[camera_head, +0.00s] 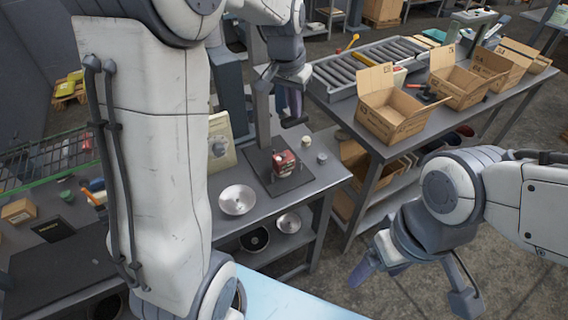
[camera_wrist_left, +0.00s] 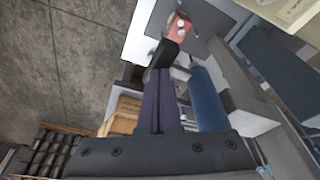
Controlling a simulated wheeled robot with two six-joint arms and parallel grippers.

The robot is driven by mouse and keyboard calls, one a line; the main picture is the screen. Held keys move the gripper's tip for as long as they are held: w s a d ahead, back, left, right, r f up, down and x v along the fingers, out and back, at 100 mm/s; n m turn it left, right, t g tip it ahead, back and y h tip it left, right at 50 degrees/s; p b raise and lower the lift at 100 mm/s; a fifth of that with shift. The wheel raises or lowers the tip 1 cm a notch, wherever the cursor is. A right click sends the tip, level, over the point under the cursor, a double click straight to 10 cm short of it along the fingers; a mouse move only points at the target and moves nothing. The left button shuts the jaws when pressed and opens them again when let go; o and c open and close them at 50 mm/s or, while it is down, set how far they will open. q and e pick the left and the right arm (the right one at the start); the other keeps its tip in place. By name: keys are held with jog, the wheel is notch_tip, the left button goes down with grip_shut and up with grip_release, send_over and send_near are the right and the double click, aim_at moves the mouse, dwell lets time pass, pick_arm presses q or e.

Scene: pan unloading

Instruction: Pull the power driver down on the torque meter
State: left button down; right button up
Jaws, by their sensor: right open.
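The power driver's stand (camera_head: 262,112) is a grey upright column on a dark base plate (camera_head: 262,180) on the bench. A black handle (camera_head: 295,122) sticks out from it and also shows in the left wrist view (camera_wrist_left: 160,55). The small red torque meter (camera_head: 284,162) sits on the plate below the handle; it shows at the top of the left wrist view (camera_wrist_left: 180,28). My left gripper (camera_head: 290,104) has its purple fingers close together, with the black handle at their tips. My right gripper (camera_head: 412,285) is open and empty over the floor, away from the bench.
A shiny bowl (camera_head: 237,200) and a beige box-shaped device (camera_head: 221,143) stand left of the plate. Small grey cylinders (camera_head: 306,141) stand right of it. A long table with open cardboard boxes (camera_head: 393,109) and a roller conveyor (camera_head: 360,68) is to the right.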

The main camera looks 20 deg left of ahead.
pick_arm(q)
notch_tip(320, 180, down, 11)
jog(key=b, duration=0.7)
dwell(1.1)
jog(key=shift+s+r, duration=0.1)
jog(key=shift+r, duration=0.1)
jog(key=shift+f, duration=0.3)
dwell(0.8)
jog(key=shift+r+p, duration=0.1)
jog(key=shift+p, duration=0.2)
dwell(0.4)
notch_tip(320, 180, up, 23)
jog(key=p, duration=1.9)
dwell(0.7)
